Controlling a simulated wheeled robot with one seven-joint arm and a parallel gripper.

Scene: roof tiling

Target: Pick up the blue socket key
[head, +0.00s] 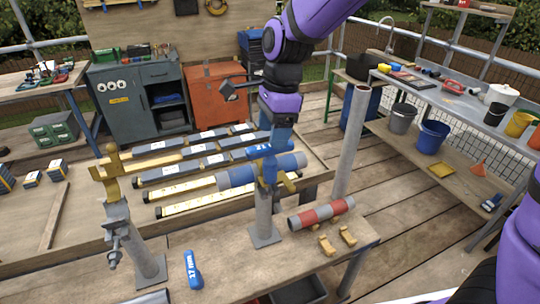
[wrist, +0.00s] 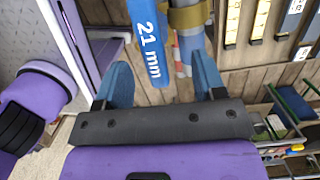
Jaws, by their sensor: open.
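A blue socket key marked "21 mm" (wrist: 148,40) lies ahead of and between the open blue fingers of my gripper (wrist: 160,78) in the wrist view, apart from both. In the head view this blue key (head: 266,152) shows beside my gripper (head: 279,142), near the top of the grey post that bears a blue-and-grey pipe (head: 240,173). My arm hides part of that spot. A second blue piece marked "17 mm" (head: 192,270) lies on the front bench, clear of my gripper.
The front bench (head: 220,265) also bears a red-and-grey pipe (head: 320,213), yellow clips (head: 347,235) and a left post with a yellow clamp (head: 110,180). A tall grey post (head: 350,145) rises to the right. Long dark and yellow bars lie on the board behind.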

